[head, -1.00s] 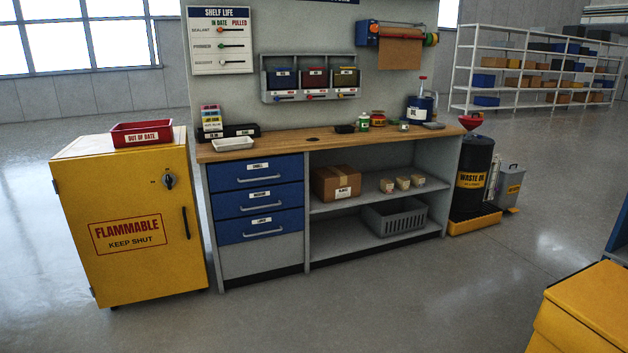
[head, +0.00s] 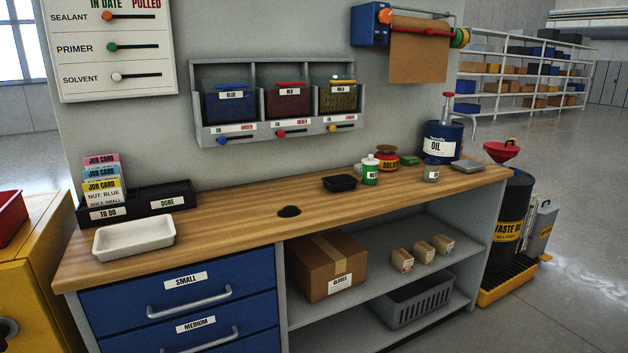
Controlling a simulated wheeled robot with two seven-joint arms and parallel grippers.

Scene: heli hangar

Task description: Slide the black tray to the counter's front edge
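A small black tray (head: 340,183) sits on the wooden counter (head: 235,219), right of the middle and set back from the front edge. A green-and-white bottle (head: 370,171) stands close to its right side. Bare wood lies between the tray and the counter's front edge. Neither of my grippers shows in the head view.
A white tray (head: 134,236) and black card trays (head: 166,197) are at the counter's left. A dark round piece (head: 289,211) lies near the front edge. A red-and-yellow jar (head: 385,158), a cup (head: 431,173) and an oil can (head: 442,141) stand right of the black tray.

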